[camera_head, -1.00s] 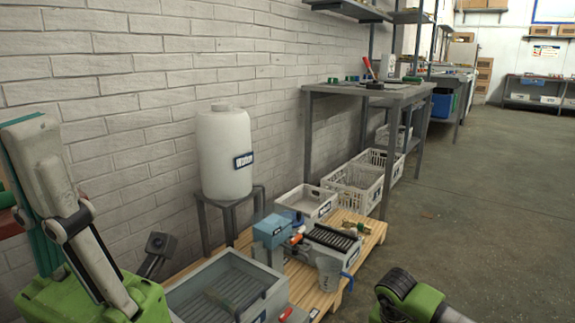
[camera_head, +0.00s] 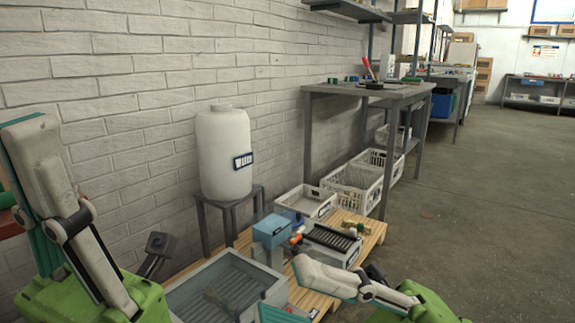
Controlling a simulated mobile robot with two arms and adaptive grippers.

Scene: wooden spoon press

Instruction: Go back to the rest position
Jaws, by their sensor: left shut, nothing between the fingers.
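My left gripper (camera_head: 22,128) stands at the left edge of the head view, its light and teal fingers pointing up, shut and empty. Its green body (camera_head: 90,300) is at the lower left. My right gripper (camera_head: 281,291) comes in from the lower right, with its fingers pointing left. One light finger shows in front of the pallet, and part of a second, teal one shows at the bottom edge. The fingers are apart, with nothing seen between them. The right gripper hides part of the things on the pallet.
A wooden pallet (camera_head: 372,243) carries a grey tray (camera_head: 200,282), a blue box (camera_head: 271,229) and a black-topped unit (camera_head: 330,239). A white tank (camera_head: 222,155) stands on a grey stool by the brick wall. A metal table (camera_head: 345,91) stands behind. The floor at the right is clear.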

